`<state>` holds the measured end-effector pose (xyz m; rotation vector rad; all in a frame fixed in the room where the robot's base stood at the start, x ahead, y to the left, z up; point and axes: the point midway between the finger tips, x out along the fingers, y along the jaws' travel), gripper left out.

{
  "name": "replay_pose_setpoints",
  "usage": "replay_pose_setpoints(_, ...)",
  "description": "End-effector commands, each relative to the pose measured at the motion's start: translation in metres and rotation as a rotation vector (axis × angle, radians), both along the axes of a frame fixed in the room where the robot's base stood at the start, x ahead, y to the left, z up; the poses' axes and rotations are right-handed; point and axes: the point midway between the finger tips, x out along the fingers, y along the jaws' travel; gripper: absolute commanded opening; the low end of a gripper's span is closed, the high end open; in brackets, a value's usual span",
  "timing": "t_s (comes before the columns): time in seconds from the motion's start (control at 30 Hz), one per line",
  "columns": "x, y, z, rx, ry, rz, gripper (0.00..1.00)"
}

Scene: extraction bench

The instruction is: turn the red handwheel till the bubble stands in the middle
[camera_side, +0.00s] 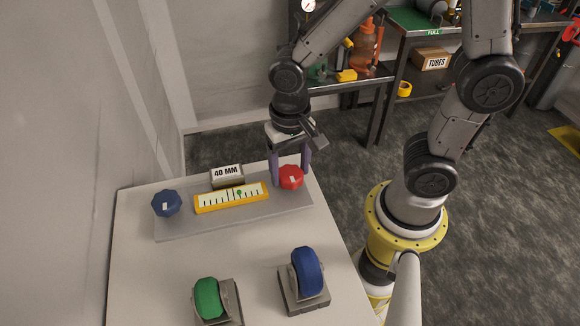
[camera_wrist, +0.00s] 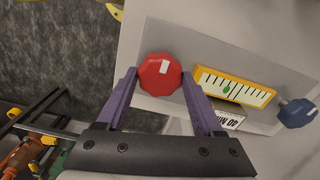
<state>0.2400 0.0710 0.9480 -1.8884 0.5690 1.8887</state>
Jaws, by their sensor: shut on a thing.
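The red handwheel (camera_side: 291,177) sits at the right end of a grey plate (camera_side: 180,228) on the bench. My gripper (camera_side: 289,174) reaches down to it from behind, its purple fingers on either side of the wheel. In the wrist view the fingers are shut on the red handwheel (camera_wrist: 160,73), whose white mark shows near the top. The yellow-framed level (camera_side: 231,196) lies to its left. Its green bubble (camera_side: 240,193) stands a little right of the middle lines, toward the red wheel. The bubble also shows in the wrist view (camera_wrist: 227,89).
A dark blue knob (camera_side: 166,203) sits at the plate's left end. A green wheel (camera_side: 208,297) and a blue wheel (camera_side: 307,270) stand on mounts nearer the front. The bench between is clear.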

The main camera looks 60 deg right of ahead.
Motion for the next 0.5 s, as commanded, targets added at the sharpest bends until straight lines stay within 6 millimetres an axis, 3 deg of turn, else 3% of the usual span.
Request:
replay_pose_setpoints(0.27,0.0001,-0.0001,0.0005,0.0,0.0,0.084,0.13)
replay_pose_setpoints(0.5,0.0004,-0.0001,0.0007,0.0,-0.002,0.267,0.13)
